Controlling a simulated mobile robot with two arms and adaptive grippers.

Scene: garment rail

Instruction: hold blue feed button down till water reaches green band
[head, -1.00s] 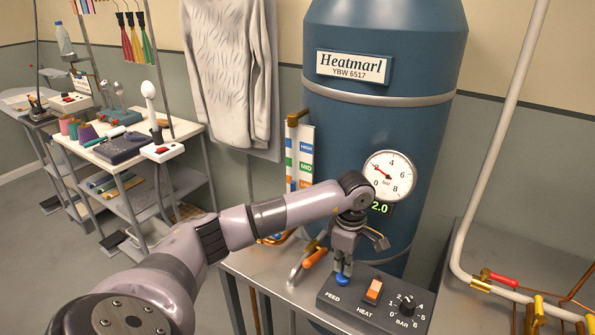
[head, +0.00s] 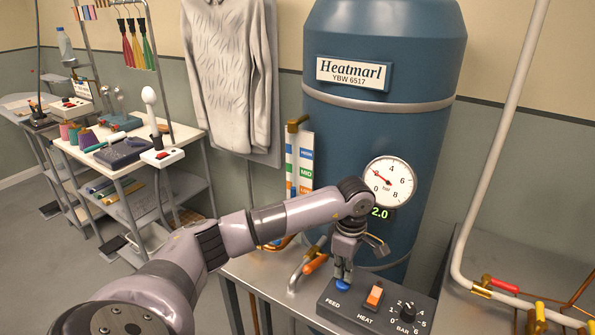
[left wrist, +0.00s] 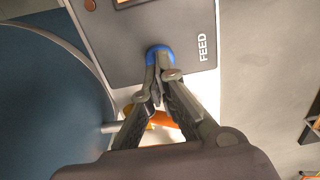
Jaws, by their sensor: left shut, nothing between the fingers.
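The blue feed button (head: 342,286) is on the dark control panel (head: 330,304), beside the word FEED. My left gripper (head: 343,278) is shut and empty, pointing down with its fingertips on or just over the button. In the left wrist view the shut fingertips (left wrist: 160,68) overlap the blue button (left wrist: 157,52); I cannot tell how far it is pressed. The sight gauge (head: 299,168) with blue, green MID and orange bands stands left of the boiler (head: 350,130). Its water level is too small to tell. My right gripper is out of view.
An orange heat switch (head: 374,297) and a BAR knob (head: 407,312) sit right of the button. A pressure dial (head: 389,183) reads low, with 2.0 below it. An orange-handled valve (head: 315,263) is close left of the gripper. A pale pipe (head: 500,150) rises at right.

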